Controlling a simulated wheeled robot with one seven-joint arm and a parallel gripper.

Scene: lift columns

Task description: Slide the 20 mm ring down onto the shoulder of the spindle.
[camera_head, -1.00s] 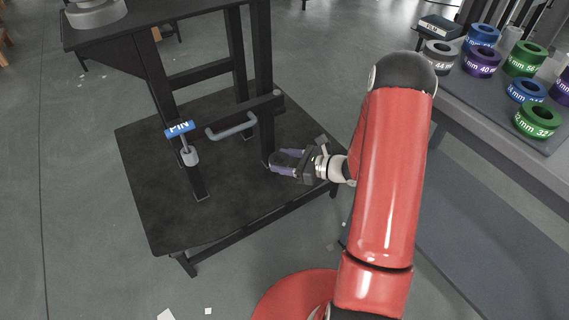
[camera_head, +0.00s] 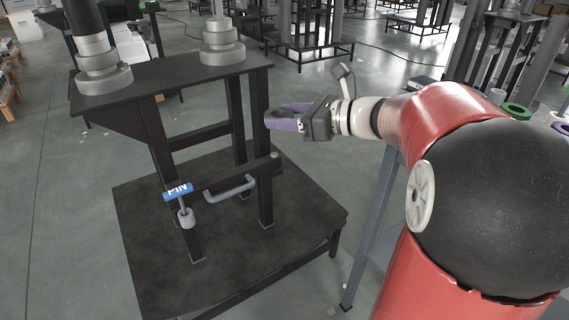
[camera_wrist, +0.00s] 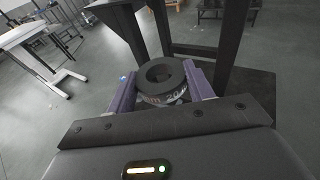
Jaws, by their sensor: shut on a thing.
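My gripper (camera_head: 290,116) has purple fingers and is raised beside the right end of the black stand. In the wrist view the fingers (camera_wrist: 163,95) are shut on a dark grey ring (camera_wrist: 162,88) with a pale label on its side. Its hole faces up toward the camera; the label is too blurred to read fully. In the head view the ring is hard to make out. Two grey stepped posts stand on the stand's top: one at the right (camera_head: 222,52) and one at the left (camera_head: 104,82). I cannot tell which is the spindle; their upper ends are cut off.
The black stand's top (camera_head: 165,75) is bare between the posts. Below are a blue PIN tag (camera_head: 178,191), a grey handle (camera_head: 232,188) and a wide black lower plate (camera_head: 240,250). Other stands fill the background.

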